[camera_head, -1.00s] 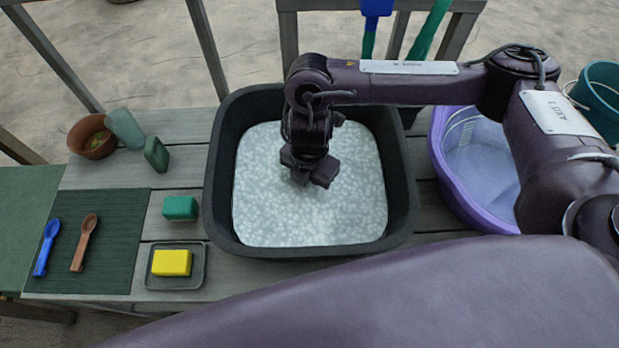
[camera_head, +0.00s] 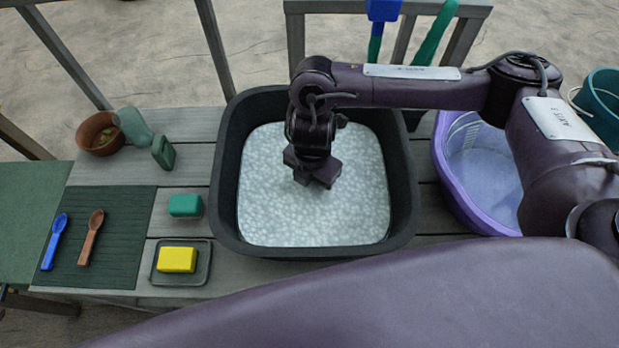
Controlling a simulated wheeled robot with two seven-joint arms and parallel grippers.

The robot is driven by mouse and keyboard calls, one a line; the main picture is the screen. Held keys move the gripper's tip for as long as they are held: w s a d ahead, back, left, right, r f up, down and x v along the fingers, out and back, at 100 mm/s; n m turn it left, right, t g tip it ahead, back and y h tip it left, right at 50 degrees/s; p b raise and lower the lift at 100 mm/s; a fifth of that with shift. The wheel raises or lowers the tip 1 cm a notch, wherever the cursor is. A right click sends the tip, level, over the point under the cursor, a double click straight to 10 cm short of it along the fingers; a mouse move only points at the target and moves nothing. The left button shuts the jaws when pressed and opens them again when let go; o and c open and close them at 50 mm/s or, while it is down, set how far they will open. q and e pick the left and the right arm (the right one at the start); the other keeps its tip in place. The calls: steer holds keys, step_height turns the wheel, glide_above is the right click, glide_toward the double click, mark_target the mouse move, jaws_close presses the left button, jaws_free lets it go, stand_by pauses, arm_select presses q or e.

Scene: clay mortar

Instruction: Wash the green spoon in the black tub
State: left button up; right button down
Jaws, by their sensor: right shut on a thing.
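The black tub (camera_head: 402,215) stands in the middle of the slatted table, filled with whitish suds (camera_head: 300,222). My right gripper (camera_head: 318,178) points down inside the tub, its fingertips low at the suds near the middle. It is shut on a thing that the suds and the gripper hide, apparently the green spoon. No part of the green spoon shows. A blue spoon (camera_head: 54,241) and a brown spoon (camera_head: 90,238) lie on the dark green mat (camera_head: 118,262) at the left. My left gripper is out of view.
A yellow sponge (camera_head: 177,260) sits on a small dark tray (camera_head: 202,273), with a green block (camera_head: 185,205) behind it. A brown bowl (camera_head: 97,146) stands at the back left. A purple basin (camera_head: 447,185) stands close right of the tub.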

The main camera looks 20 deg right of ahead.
steer(key=shift+s+d, duration=0.25)
steer(key=shift+d, duration=0.6)
steer(key=shift+w+a, duration=0.2)
steer(key=shift+a, duration=0.45)
steer(key=shift+w+a, duration=0.2)
steer(key=shift+a, duration=0.45)
steer(key=shift+s+d+p, duration=0.2)
steer(key=shift+d+p, duration=0.05)
steer(key=shift+d, duration=0.4)
steer(key=shift+s+d+p, duration=0.15)
steer(key=shift+d+p, duration=0.1)
steer(key=shift+d, duration=0.4)
steer(key=shift+w+a, duration=0.2)
steer(key=shift+a, duration=0.45)
steer(key=shift+w+a, duration=0.15)
steer(key=shift+a, duration=0.5)
steer(key=shift+s+d+p, duration=0.2)
steer(key=shift+d+p, duration=0.1)
steer(key=shift+d, duration=0.35)
step_height(320, 180, up, 18)
steer(key=p, duration=1.7)
steer(key=shift+f+p, duration=0.15)
steer(key=shift+p, duration=0.25)
